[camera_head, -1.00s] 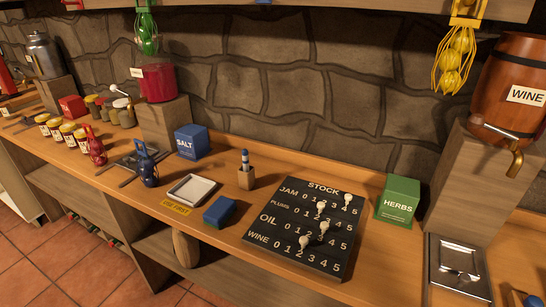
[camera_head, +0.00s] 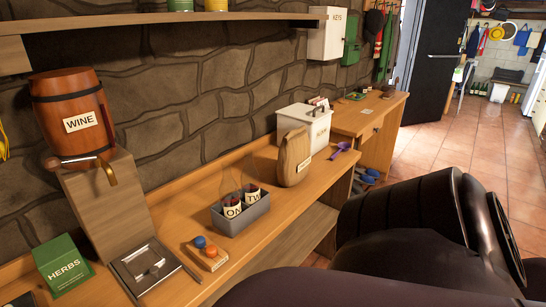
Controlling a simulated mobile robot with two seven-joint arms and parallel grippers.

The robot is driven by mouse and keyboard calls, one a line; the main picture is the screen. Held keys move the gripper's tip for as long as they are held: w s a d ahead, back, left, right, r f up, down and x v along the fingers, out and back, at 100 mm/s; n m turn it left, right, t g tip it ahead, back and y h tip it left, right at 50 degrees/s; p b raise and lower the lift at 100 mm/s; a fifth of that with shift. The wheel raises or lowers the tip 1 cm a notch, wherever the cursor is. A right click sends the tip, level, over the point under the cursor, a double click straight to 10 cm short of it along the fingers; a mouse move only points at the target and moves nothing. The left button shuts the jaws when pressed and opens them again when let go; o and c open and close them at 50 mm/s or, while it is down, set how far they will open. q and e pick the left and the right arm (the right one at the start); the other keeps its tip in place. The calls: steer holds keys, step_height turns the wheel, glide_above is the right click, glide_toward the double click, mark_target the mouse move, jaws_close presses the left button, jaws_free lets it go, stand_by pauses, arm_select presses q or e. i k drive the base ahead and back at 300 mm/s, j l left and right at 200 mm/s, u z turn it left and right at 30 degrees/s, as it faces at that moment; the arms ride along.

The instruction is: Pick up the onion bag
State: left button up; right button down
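I cannot make out an onion bag for certain in the current head view. A sliver of yellow netting (camera_head: 3,145) shows at the far left edge, left of the wine barrel; most of it is cut off, and I cannot tell what it holds. Neither of my grippers is in view. A dark arm of mine fills the lower right and hides part of the floor and the counter's front.
The wine barrel (camera_head: 73,115) stands on a block. Tiled floor (camera_head: 450,150) lies open at right.

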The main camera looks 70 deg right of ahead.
mark_target(293, 160)
steer(key=z, duration=2.3)
steer(key=i+l, duration=0.7)
steer(key=l, duration=0.25)
